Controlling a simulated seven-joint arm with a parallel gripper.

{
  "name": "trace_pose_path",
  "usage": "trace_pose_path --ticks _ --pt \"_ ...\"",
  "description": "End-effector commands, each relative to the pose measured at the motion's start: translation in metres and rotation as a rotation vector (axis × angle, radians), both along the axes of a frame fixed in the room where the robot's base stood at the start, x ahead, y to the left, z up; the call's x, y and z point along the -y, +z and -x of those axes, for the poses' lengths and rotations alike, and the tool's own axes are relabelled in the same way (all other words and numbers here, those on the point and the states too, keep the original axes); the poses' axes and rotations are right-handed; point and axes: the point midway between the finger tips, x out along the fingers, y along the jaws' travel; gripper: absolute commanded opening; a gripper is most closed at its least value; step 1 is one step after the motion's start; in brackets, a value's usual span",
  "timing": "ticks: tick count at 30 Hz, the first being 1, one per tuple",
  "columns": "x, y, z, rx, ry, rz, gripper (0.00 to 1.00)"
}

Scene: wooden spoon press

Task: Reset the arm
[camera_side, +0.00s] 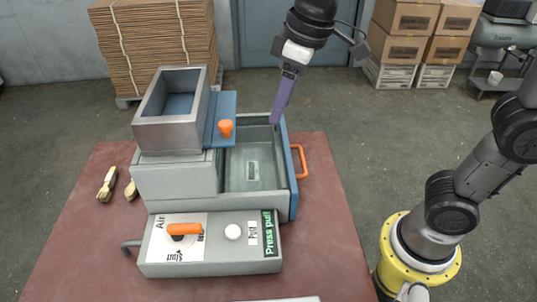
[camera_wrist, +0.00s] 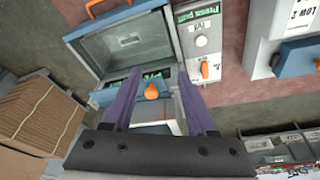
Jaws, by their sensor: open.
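My gripper (camera_side: 276,118) has purple fingers and hangs near the far right part of the open drawer (camera_side: 236,183) in the side view. In the wrist view my gripper (camera_wrist: 157,78) has its two fingers apart with nothing held between them. The grey press (camera_side: 176,178) stands on the table with a square metal hopper (camera_side: 183,120) on top. A blue plate with an orange knob (camera_side: 225,128) sits beside the hopper. The knob (camera_wrist: 152,91) appears between the fingers in the wrist view, but the gap to it cannot be judged.
The drawer has an orange handle (camera_side: 300,161). A control box (camera_side: 213,245) with an orange lever (camera_side: 184,229) and white button stands in front. Wooden pieces (camera_side: 107,184) lie at left on the red table (camera_side: 85,245). Cardboard stacks (camera_side: 160,45) stand behind.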

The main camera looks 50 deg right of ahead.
Motion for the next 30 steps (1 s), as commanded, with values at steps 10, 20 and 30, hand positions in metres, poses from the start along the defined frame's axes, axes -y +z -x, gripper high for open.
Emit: trace_pose_path --ticks 10,20,30 --pt "0.085 -0.027 0.110 0.167 -0.279 -0.051 0.57" --pt "0.102 -0.055 0.148 0.229 -0.380 -0.063 0.57" --pt "0.102 -0.055 0.148 0.228 -0.379 -0.062 0.57"
